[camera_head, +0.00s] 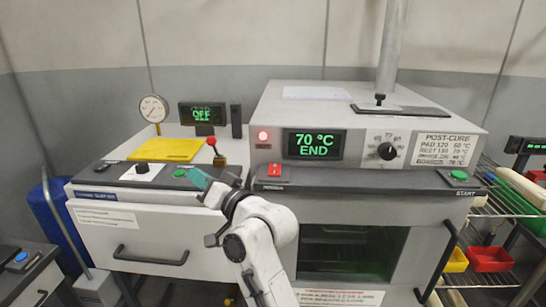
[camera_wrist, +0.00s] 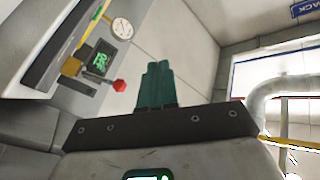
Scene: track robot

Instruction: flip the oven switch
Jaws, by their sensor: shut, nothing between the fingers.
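The oven (camera_head: 360,100) is a grey unit with a green display (camera_head: 314,145) reading "70 °C END". A red switch (camera_head: 274,170) sits on the dark ledge below the oven's display, at its left end. I cannot tell which way it is set. My gripper (camera_head: 198,178) is shut and empty, its teal fingers left of the red switch and apart from it, over the front of the left-hand unit. In the wrist view the closed teal fingers (camera_wrist: 159,80) point up the picture. The oven switch does not show there.
A red-knobbed lever (camera_head: 212,142) stands behind my gripper, by a yellow pad (camera_head: 165,149) and a small "OFF" display (camera_head: 202,114). A lit red lamp (camera_head: 263,135), a black dial (camera_head: 387,151) and a green button (camera_head: 459,175) are on the oven. A drawer handle (camera_head: 150,255) juts out below.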

